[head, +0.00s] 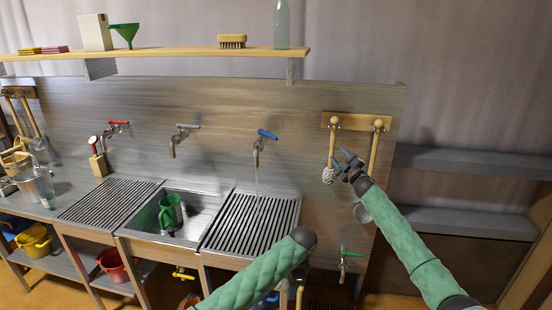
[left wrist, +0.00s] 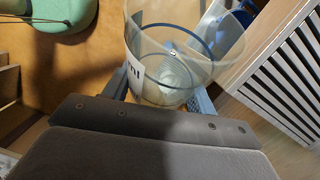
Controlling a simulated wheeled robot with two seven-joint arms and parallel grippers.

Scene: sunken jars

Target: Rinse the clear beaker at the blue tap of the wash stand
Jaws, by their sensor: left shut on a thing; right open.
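The clear beaker (left wrist: 165,62), with a white label, is between the fingers of my left gripper (left wrist: 160,95) in the left wrist view. The gripper is shut on it, and I see no clear contents. In the head view my left arm ends low at the front of the wash stand (head: 345,100); the gripper and beaker are hidden there. The blue tap (head: 267,135) is on the back panel, above and left of that arm's end. A thin stream falls from it toward the right slatted drainer (head: 250,222). My right gripper (head: 347,160) is open and empty near the hanging brushes.
A green mug (head: 170,212) stands in the sink (head: 200,203). Grey (head: 187,127) and red (head: 118,123) taps are to the left, and a green tap (head: 352,254) is low at right. A hanging brush (head: 328,175) is close to my right gripper. The right drainer looks clear.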

